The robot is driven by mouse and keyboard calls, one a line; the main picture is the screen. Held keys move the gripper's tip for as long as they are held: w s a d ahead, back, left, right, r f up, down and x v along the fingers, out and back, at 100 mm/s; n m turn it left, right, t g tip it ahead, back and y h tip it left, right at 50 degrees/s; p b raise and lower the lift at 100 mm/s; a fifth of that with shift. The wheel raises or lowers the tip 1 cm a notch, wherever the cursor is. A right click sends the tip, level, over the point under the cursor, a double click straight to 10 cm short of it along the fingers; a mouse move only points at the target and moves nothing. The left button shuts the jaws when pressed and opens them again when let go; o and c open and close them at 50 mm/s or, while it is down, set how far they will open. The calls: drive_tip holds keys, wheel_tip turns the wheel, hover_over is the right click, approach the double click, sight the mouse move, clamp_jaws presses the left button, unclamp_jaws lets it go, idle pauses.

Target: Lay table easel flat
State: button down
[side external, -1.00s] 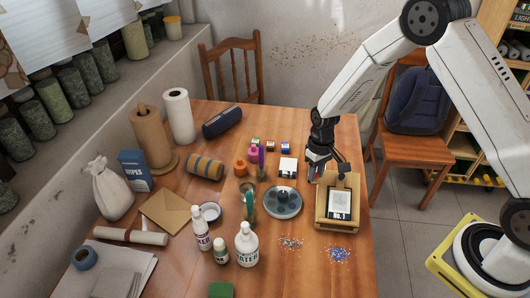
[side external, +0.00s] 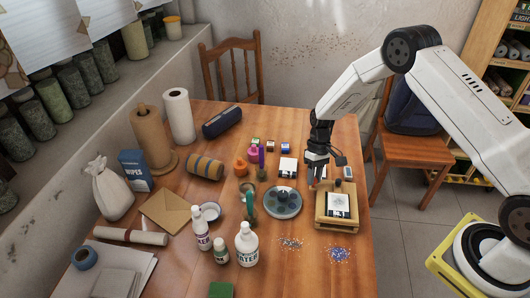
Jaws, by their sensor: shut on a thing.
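The table easel (side external: 351,222) is a light wooden frame at the right front of the table. Its panel lies low, close to flat, with a small white-and-dark card (side external: 338,204) on it. My gripper (side external: 312,184) points down at the easel's back left corner. Its jaws are shut and appear to hold the easel's edge there; the exact contact is too small to see. A dark round knob-like thing (side external: 338,184) shows at the easel's back edge.
A grey round palette (side external: 283,210) stands close left of the easel. A small grey device (side external: 347,170) lies behind the easel. The table's right edge is close by.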

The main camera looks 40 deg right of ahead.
drive_tip(key=shift+d+f, duration=0.1)
drive_tip(key=shift+f, duration=0.05)
drive_tip(key=shift+c, duration=2.3)
unclamp_jaws()
drive_tip(key=shift+w, duration=0.1)
drive_tip(key=v, duration=0.8)
wheel_tip(320, 180, up, 8)
drive_tip(key=t+h, duration=0.2)
hover_over(324, 194)
drive_tip(key=s+a+r+t+h, duration=0.1)
drive_tip(key=s+a+r+t, duration=0.1)
drive_tip(key=s, duration=1)
wheel_tip(324, 194, up, 3)
drive_tip(key=shift+a+f+t, duration=0.15)
drive_tip(key=shift+f+t, duration=0.05)
drive_tip(key=shift+t, duration=0.7)
